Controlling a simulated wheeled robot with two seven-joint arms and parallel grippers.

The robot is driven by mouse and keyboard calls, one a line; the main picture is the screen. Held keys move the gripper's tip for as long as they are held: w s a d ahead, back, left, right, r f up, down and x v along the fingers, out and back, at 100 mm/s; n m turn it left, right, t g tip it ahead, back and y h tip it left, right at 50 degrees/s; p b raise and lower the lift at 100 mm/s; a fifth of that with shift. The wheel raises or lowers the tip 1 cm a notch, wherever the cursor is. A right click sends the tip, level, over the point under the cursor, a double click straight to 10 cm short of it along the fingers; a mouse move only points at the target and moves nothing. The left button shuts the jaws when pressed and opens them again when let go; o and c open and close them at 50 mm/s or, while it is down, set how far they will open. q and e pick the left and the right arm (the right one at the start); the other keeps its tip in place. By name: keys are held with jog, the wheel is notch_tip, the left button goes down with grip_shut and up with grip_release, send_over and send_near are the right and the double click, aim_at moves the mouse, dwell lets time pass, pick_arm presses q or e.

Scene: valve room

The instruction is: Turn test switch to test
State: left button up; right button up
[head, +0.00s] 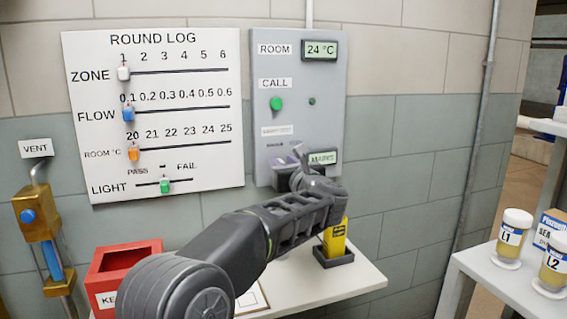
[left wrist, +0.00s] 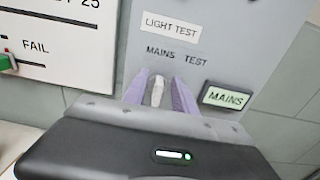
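The test switch (left wrist: 157,92) is a pale lever on the grey panel, under the LIGHT TEST label (left wrist: 171,25) and the words MAINS and TEST. Its tip stands below MAINS. A small display (left wrist: 227,97) beside it reads MAINS. My left gripper (left wrist: 159,90) has its two purple fingers on either side of the lever, with narrow gaps showing. In the head view, my left gripper (head: 290,162) is at the panel's lower part, and my arm partly hides that area. The lever's base is hidden by the gripper body. My right gripper is not in view.
The round log board (head: 215,80) hangs left of the panel (head: 335,85). Below are a red box (head: 125,262) and a yellow device (head: 334,238) on a white table (head: 365,283). Labelled jars (head: 515,232) stand on a shelf at right. A brass valve fitting (head: 38,220) is at left.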

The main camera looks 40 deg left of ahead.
pick_arm(q)
jog(key=shift+c, duration=0.2)
grip_shut()
dwell(0.4)
